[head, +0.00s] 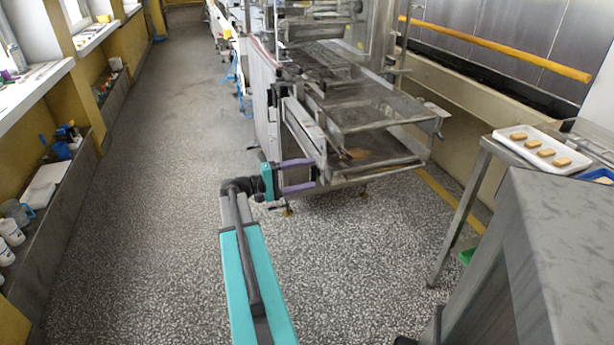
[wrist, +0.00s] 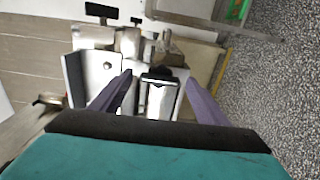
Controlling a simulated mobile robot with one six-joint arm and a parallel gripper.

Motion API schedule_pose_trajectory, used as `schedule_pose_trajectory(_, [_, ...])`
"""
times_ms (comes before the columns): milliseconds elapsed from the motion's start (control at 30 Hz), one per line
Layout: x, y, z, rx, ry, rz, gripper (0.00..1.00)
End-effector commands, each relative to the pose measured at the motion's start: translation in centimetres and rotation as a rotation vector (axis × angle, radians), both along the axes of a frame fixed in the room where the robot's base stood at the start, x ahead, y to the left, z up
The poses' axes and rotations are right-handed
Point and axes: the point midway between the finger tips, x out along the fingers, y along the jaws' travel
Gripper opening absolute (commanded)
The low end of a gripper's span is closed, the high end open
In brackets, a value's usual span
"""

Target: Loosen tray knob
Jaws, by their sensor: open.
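In the wrist view a black knob (wrist: 157,76) on a metal bracket shows between the two purple fingers of my gripper (wrist: 159,77). The fingers are apart, with a gap visible on each side of the knob. I cannot tell how deep the fingertips reach around it. A black T-shaped handle (wrist: 98,12) sits farther up on the same metal fittings. In the head view my open gripper (head: 315,173) points right at the near end of the enrober machine (head: 303,130).
The machine's lower tray (head: 375,160) lies just beyond the fingers. At the right a white tray of biscuits (head: 535,150) stands on a metal table (head: 487,142). The speckled floor (head: 150,200) to the left is clear, with a cluttered shelf (head: 60,190) along the wall.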

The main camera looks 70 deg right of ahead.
Motion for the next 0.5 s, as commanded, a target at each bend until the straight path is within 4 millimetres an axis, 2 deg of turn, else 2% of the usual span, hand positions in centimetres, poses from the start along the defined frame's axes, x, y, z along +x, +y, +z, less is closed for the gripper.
schedule_pose_trajectory(267, [2.5,2.0,0.0,0.000,0.000,0.001,0.69])
schedule_pose_trajectory(500, [5.6,4.5,0.0,0.001,-0.001,0.002,0.69])
